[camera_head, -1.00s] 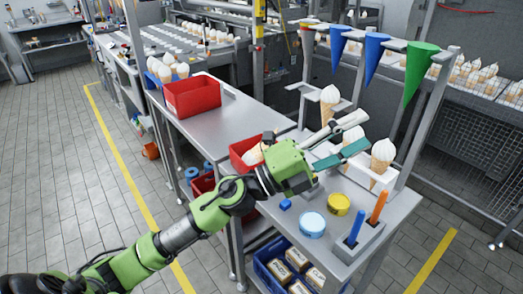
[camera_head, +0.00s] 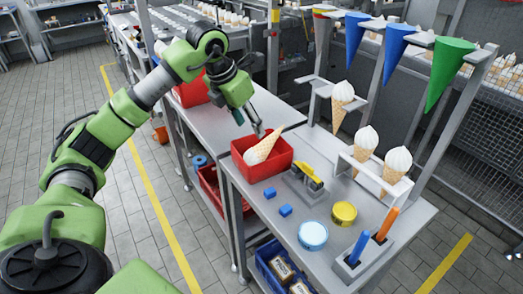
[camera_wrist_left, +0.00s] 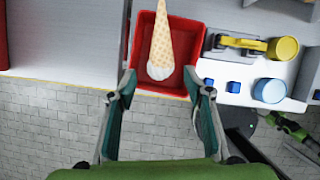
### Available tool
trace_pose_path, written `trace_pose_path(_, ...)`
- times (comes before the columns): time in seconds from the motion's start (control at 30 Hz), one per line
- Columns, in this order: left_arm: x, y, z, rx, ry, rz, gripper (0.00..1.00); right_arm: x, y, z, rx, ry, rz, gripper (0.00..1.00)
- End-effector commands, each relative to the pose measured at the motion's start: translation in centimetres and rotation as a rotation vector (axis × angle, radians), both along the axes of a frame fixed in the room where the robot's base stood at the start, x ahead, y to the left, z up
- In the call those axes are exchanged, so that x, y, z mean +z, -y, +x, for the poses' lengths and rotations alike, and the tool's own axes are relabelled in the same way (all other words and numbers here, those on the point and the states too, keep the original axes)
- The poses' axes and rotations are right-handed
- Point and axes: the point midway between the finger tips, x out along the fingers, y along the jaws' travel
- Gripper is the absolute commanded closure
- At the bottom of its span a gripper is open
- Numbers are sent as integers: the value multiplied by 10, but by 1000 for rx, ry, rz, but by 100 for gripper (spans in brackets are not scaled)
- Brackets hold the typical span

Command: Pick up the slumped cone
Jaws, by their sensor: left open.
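The slumped cone (camera_head: 264,147), an ice-cream cone with a white top, lies tilted in a small red bin (camera_head: 284,166). Its waffle tip points up past the bin's rim. In the left wrist view the cone (camera_wrist_left: 161,38) shows with its white top towards me, in the red bin (camera_wrist_left: 189,42). My left gripper (camera_head: 249,120) is open and empty, just above and behind the bin in the head view. In the left wrist view its fingertips (camera_wrist_left: 161,76) are spread apart on either side of the cone's white top, without visible contact.
Other cones stand upright in a white holder (camera_head: 362,179) at the right, and one sits higher on a post bracket (camera_head: 342,99). Blue blocks (camera_head: 286,210), a blue-lidded tin (camera_head: 313,235) and a yellow tin (camera_head: 344,213) are on the table in front. A larger red bin (camera_head: 190,92) is behind.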

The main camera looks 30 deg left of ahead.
Motion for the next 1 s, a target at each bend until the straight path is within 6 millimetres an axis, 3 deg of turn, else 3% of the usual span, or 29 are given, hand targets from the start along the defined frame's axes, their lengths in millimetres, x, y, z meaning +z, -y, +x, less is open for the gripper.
trace_pose_path(0.3,-57,7,22,-5,-4,-5,53,8,2,-3,0,-4,-2,42)
trace_pose_path(0.57,-75,8,28,-5,-4,-4,53,12,5,-3,1,-4,-5,42)
trace_pose_path(0.83,-113,9,38,-6,-4,-6,53,25,6,-3,-1,-4,-8,42)
trace_pose_path(1.0,-121,9,41,-6,-1,-3,53,26,6,-3,-1,-3,-8,42)
